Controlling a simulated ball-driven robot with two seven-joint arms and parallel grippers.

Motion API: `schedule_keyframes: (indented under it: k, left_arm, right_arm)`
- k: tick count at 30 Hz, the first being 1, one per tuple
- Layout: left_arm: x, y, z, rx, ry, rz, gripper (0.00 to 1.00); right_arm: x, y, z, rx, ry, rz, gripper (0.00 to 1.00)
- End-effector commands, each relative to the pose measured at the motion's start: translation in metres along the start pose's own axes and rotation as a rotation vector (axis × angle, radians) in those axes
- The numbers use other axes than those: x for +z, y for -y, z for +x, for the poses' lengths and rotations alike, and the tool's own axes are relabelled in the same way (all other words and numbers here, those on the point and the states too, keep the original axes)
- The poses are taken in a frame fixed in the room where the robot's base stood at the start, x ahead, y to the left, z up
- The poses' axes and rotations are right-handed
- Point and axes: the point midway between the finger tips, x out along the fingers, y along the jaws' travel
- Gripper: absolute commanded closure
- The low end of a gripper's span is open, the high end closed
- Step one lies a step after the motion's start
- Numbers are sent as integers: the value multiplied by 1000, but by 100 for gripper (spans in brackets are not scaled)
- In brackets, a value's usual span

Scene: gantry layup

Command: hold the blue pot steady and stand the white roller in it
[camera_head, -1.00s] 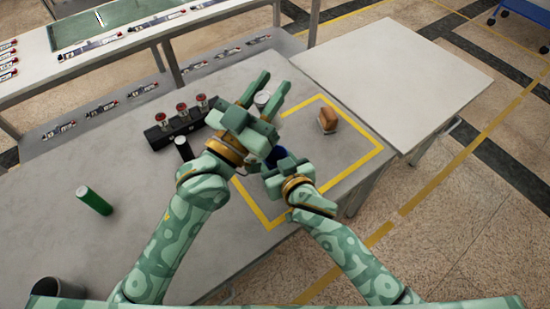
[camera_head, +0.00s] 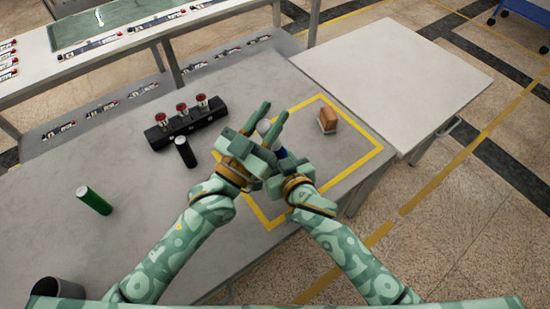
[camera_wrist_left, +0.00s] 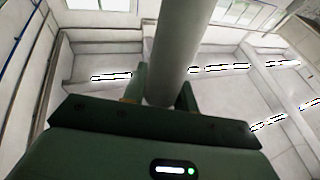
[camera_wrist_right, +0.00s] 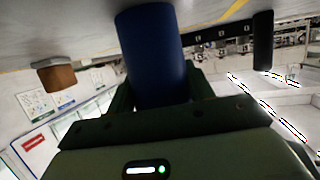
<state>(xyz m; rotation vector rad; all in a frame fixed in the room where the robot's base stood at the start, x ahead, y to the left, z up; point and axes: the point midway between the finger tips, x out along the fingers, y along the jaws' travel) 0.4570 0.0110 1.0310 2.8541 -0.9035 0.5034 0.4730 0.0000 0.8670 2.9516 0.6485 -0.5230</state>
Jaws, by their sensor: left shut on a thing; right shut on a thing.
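The white roller (camera_head: 264,126) shows as a small pale top between the fingers of my left gripper (camera_head: 270,117). In the left wrist view the roller (camera_wrist_left: 181,50) is a long pale cylinder between the shut jaws. The blue pot (camera_head: 281,153) is mostly hidden behind my grippers in the head view. My right gripper (camera_head: 273,166) is shut on it. In the right wrist view the pot (camera_wrist_right: 154,52) is a dark blue cylinder between the jaws. The roller is close beside or above the pot; its lower end is hidden, so I cannot tell whether they touch.
The grey table between is clear.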

Motion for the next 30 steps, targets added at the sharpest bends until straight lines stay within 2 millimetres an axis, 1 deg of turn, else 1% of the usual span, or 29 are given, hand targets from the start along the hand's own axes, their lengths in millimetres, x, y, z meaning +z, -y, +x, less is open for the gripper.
schedule_keyframes:
  k: [15,20,27,28,30]
  left_arm:
    - [33,0,-12,0,0,0,100]
    - [38,0,-14,0,-1,1,100]
    - [38,0,-14,0,-2,0,100]
    - [38,0,-14,0,-2,0,63]
    - [38,0,-14,0,-2,0,46]
  right_arm:
    - [0,0,0,0,0,0,69]
    - [0,0,0,0,0,0,69]
    - [0,0,0,0,0,0,69]
    - [0,0,0,0,0,0,69]
    - [0,0,0,0,0,0,69]
